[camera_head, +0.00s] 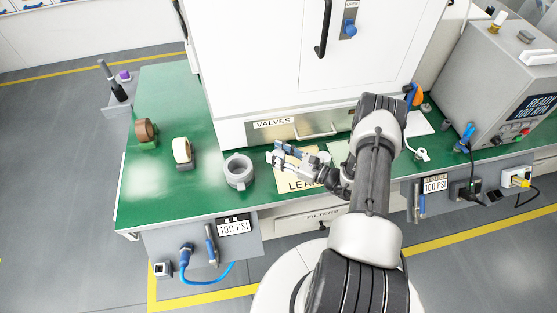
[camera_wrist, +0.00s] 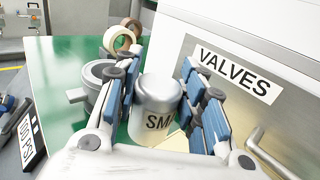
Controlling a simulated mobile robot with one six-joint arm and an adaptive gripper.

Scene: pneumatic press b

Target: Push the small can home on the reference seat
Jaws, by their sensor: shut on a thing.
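The small can (camera_wrist: 157,100) is a silver-grey cylinder with a domed top and a label reading "SM", the rest of which is cut off. It stands between the blue-padded fingers of my gripper (camera_wrist: 160,98), which is shut on it. In the head view my gripper (camera_head: 281,155) is low over the bench, near the yellow sheet, and the can hardly shows. A grey round hollow fixture (camera_head: 239,171) with a side lug, possibly the reference seat, is left of my gripper. It also shows in the wrist view (camera_wrist: 101,72), left of the can and apart from it.
The green bench (camera_head: 165,205) has free room at its left. A tape roll (camera_head: 183,152) and a brown roll (camera_head: 145,130) stand further left. The white cabinet with the "VALVES" drawer (camera_head: 310,127) rises close behind my gripper. A yellow sheet (camera_head: 287,181) lies under it.

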